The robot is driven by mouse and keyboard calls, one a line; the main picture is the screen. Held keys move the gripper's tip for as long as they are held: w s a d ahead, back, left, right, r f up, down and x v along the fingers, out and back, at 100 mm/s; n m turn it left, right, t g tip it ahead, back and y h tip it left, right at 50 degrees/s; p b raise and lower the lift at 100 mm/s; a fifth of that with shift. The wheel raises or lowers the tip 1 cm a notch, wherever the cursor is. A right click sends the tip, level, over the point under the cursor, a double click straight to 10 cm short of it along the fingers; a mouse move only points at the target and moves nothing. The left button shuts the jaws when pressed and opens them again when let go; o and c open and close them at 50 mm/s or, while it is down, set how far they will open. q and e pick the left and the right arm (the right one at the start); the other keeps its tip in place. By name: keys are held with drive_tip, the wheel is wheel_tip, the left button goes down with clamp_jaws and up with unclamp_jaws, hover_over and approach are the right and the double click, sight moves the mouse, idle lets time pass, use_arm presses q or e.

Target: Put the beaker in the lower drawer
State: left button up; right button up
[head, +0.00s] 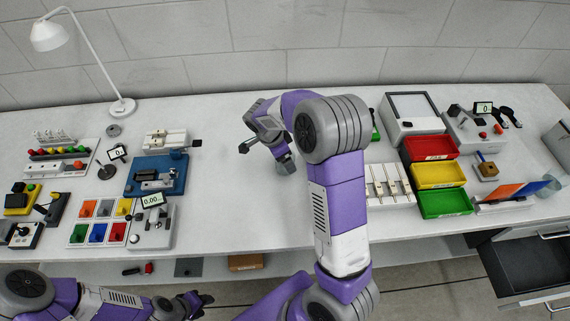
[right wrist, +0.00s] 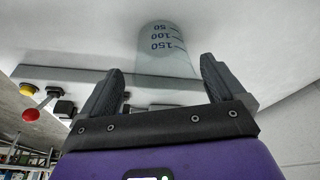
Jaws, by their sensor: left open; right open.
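The clear beaker (right wrist: 165,58) with dark volume marks stands between the spread fingers of my right gripper (right wrist: 160,85) in the right wrist view. The fingers are open, and I cannot tell whether they touch it. In the head view a small grey, glassy shape, apparently the beaker (head: 286,165), is at the tip of my right gripper (head: 280,150), partly hidden by it. My left gripper (head: 195,303) is open and empty, low in front of the table. A dark drawer (head: 525,262) stands pulled out under the table at the right.
The white table (head: 235,225) is bare around the beaker. Right of my arm are red, yellow and green trays (head: 440,174) and a white rack (head: 390,184). A lamp (head: 122,107) stands back left.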

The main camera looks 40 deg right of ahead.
drive_tip(key=x, duration=0.4)
drive_tip(key=shift+w+d, duration=0.15)
drive_tip(key=shift+r, duration=0.1)
drive_tip(key=c, duration=1.1)
